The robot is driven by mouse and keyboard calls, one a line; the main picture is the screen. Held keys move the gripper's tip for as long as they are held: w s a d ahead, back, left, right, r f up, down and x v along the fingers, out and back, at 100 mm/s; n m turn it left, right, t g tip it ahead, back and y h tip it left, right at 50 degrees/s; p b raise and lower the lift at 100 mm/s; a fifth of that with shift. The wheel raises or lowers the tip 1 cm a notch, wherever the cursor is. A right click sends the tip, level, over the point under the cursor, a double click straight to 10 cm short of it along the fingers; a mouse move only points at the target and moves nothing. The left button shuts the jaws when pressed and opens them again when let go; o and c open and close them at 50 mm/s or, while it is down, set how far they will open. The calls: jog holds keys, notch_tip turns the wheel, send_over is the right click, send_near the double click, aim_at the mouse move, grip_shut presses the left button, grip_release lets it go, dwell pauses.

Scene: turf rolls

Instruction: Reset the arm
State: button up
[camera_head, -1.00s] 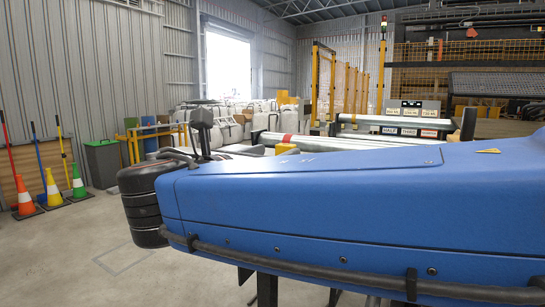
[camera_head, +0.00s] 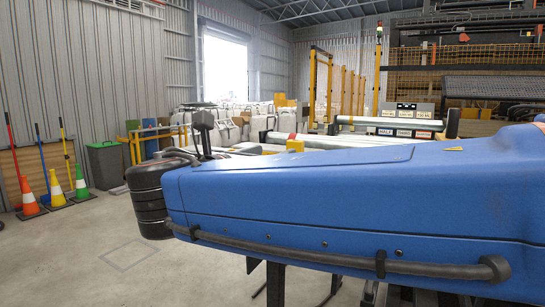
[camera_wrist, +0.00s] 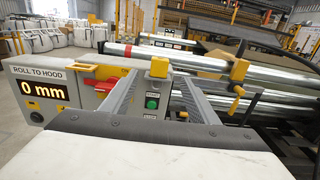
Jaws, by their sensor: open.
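My arm's large blue link fills the lower right of the head view and ends at a black joint on the left. My gripper is not visible in the head view. In the wrist view, two grey ridged fingers of my gripper (camera_wrist: 156,84) stand apart, with nothing seen held between them. Beyond them is a machine with a control panel showing "0 mm" (camera_wrist: 45,90) under the words "ROLL TO HOOD". A green button (camera_wrist: 152,102) shows between the fingers. Long silver rollers (camera_wrist: 245,72) run to the right.
Orange, yellow and green cones (camera_head: 55,189) stand by the left wall near a grey-green bin (camera_head: 103,163). White bulk bags (camera_head: 235,122) fill the back, with yellow fence frames (camera_head: 320,85) at the right. The floor (camera_head: 70,255) at lower left is clear.

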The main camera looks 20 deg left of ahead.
jog(key=w+d+f+m+g+h, duration=0.1)
jog(key=w+d+f+m+g, duration=0.25)
jog(key=d, duration=0.85)
jog(key=w+d+f+m+g+h, duration=0.15)
jog(key=d+f+m, duration=0.45)
jog(key=d, duration=0.6)
jog(key=w+d+f+m+g+h, duration=0.1)
jog(key=d+f+m+g, duration=0.3)
jog(key=d+f, duration=0.55)
jog(key=s+d+f+m+g+y, duration=0.1)
jog(key=s+d+f+m, duration=0.15)
jog(key=d, duration=0.25)
jog(key=s+d+f+m+g+y, duration=0.1)
jog(key=s+d+f+m, duration=0.1)
jog(key=s+d+m, duration=0.25)
jog(key=s+d+f+m+g, duration=0.2)
jog(key=d+f, duration=0.1)
jog(key=d, duration=0.3)
jog(key=s+d+f+m+y, duration=0.2)
jog(key=s+f+m+y, duration=0.1)
jog(key=s+f+m, duration=0.6)
jog(key=shift+s+d+f+m+y, duration=0.3)
jog(key=shift+s+m, duration=0.75)
jog(key=shift+m, duration=0.5)
jog(key=shift+r, duration=0.1)
